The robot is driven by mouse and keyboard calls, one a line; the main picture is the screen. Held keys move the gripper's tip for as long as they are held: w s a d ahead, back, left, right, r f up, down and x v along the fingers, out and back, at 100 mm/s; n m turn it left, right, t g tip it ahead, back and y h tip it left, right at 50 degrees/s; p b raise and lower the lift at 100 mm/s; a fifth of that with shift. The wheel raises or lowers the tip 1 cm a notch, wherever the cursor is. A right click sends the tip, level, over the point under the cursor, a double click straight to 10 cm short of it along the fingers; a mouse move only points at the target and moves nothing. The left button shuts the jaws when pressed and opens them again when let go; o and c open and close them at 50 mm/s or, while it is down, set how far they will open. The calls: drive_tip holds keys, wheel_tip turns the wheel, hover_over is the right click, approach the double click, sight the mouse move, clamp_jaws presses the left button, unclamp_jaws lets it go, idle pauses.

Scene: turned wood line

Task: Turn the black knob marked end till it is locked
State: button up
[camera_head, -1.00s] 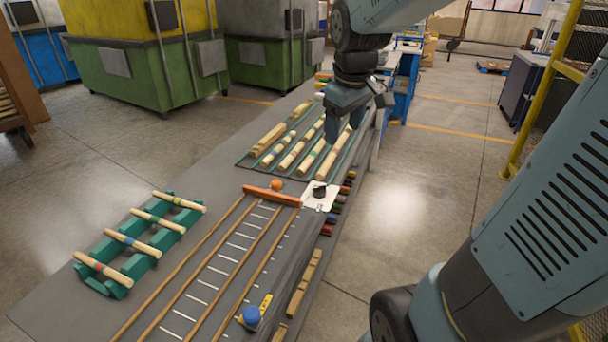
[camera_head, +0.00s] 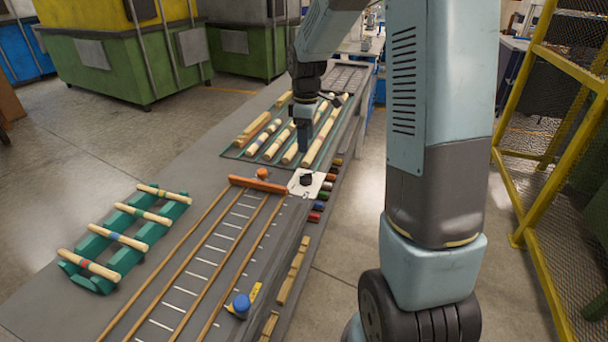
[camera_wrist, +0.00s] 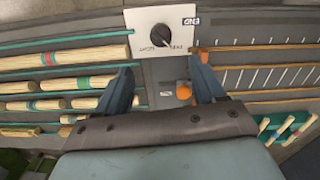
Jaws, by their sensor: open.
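The black knob (camera_head: 307,180) sits on a white square plate (camera_head: 293,188) at the right edge of the grey bench. In the wrist view the knob (camera_wrist: 162,34) is at the top centre of the plate (camera_wrist: 140,18), with a small label (camera_wrist: 191,21) reading END, upside down, at the plate's corner. Dial lettering beside the knob is too small to read surely. My gripper (camera_head: 304,148) points down above the bench, a little beyond the plate. In the wrist view my gripper (camera_wrist: 163,68) is open and empty, its fingers apart from the knob.
An orange bar (camera_head: 258,185) and orange ball (camera_head: 262,173) lie beside the plate. Turned rods lie on a green rack (camera_head: 232,153) behind. A green stand (camera_head: 100,243) holds more rods. A blue-topped knob (camera_head: 241,302) is nearer. A yellow cage (camera_head: 530,200) stands right.

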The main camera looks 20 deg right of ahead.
sight(306, 174)
wheel_tip(306, 174, down, 13)
idle(0.5)
drive_tip(key=shift+c, duration=0.2)
